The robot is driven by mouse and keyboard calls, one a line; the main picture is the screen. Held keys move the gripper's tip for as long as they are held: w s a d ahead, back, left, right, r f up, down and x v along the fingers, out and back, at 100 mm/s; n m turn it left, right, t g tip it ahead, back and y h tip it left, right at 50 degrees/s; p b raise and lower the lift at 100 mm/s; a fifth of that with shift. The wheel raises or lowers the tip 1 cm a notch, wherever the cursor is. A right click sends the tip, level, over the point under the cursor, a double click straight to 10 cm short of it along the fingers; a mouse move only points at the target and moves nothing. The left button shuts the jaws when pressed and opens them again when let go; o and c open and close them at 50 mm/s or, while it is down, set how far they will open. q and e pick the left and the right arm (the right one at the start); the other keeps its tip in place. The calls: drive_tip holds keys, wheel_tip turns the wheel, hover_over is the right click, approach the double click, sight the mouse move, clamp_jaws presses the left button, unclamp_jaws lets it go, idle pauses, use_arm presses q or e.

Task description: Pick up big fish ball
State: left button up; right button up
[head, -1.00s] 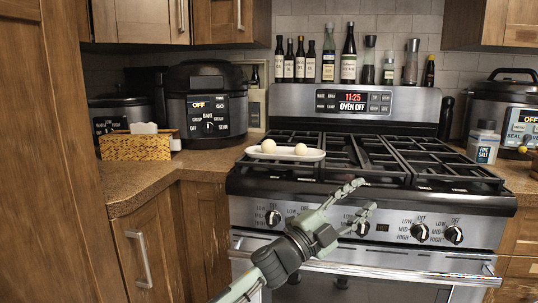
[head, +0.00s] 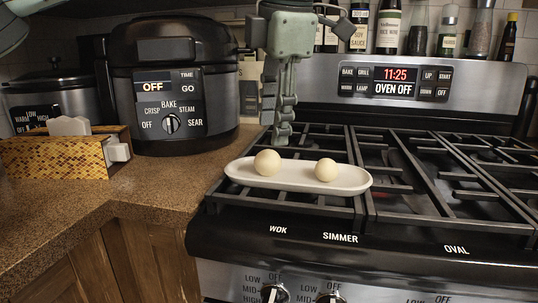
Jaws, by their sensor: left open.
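Two pale round fish balls lie apart on a white oval dish (head: 345,184). The left, slightly larger-looking one is the big fish ball (head: 267,163); the smaller ball (head: 326,170) lies to its right. The dish rests on the front left of the stove grates. My left gripper (head: 283,128) points straight down just above and beyond the big ball in the head view. It is open and empty, seen edge-on so the fingers overlap. Its tips end just above the dish's back rim in the picture, touching neither ball. My right gripper is not in view.
Several bottles (head: 388,28) line the ledge behind the oven panel (head: 395,80). The right grates (head: 450,170) are clear.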

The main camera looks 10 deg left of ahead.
sight(269, 154)
use_arm(q)
drive_tip(key=x, duration=0.6)
drive_tip(key=shift+w+a+f+p, duration=0.25)
drive_tip(key=shift+w+f+p, duration=0.05)
drive_tip(key=shift+f, duration=0.2)
drive_tip(key=shift+c, duration=0.6)
drive_tip(key=shift+w, duration=0.1)
drive_tip(key=c, duration=0.7)
drive_tip(key=shift+c, duration=0.2)
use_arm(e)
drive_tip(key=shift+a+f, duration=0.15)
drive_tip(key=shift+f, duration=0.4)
